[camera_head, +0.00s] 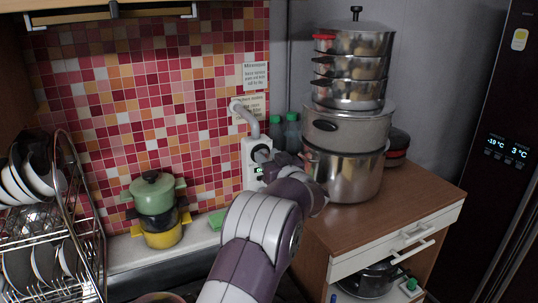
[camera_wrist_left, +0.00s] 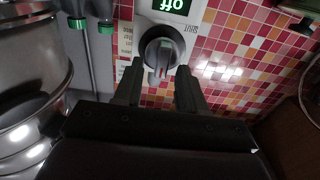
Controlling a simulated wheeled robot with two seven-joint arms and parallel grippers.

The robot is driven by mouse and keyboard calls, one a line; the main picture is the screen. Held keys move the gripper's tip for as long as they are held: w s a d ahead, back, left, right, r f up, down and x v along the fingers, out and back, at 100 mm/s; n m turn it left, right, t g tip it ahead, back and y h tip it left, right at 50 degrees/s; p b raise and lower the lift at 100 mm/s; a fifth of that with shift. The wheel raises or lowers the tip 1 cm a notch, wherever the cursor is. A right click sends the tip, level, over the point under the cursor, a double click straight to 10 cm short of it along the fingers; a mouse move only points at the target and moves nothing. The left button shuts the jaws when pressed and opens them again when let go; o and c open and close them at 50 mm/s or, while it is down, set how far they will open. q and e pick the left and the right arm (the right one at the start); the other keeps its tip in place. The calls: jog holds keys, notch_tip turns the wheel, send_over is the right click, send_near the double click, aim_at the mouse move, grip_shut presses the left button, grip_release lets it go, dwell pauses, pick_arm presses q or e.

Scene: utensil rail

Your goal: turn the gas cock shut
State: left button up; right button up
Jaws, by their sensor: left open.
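The gas cock is a white box (camera_head: 250,180) on the tiled wall with a dark round knob (camera_head: 262,154) and a small green display. In the left wrist view the knob (camera_wrist_left: 160,54) has a grey grip bar, and the lit green display (camera_wrist_left: 172,6) reads "OFF" upside down. The word "SHUT" is printed beside the knob. My left gripper (camera_wrist_left: 160,78) is open, its two fingertips at either side of the knob's near edge; I cannot tell whether they touch it. In the head view my wrist partly hides the box. My right gripper is not in view.
Stacked steel pots (camera_head: 345,175) stand on the wooden cabinet (camera_head: 400,200) close right of my left wrist. Green-capped bottles (camera_head: 292,132) stand behind. Small stacked pots (camera_head: 155,210) and a dish rack (camera_head: 85,215) are at left. A grey pipe (camera_head: 247,117) rises from the box.

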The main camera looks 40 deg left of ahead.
pick_arm(q)
jog(key=shift+a, duration=0.1)
grip_shut()
jog(key=shift+f, duration=0.1)
jog(key=shift+s+a+f+n+b, duration=0.1)
jog(key=shift+s+f+n+b, duration=0.1)
jog(key=shift+n+b, duration=2.5)
jog(key=shift+s+a+f+n+b, duration=0.1)
jog(key=shift+f+n+b, duration=0.15)
jog(key=shift+n+b, duration=2.45)
jog(key=shift+s+a+f+n+b, duration=0.1)
jog(key=shift+s+f+n+b, duration=0.1)
jog(key=shift+n+b, duration=2.5)
jog(key=shift+n+p, duration=0.65)
jog(key=shift+n, duration=0.25)
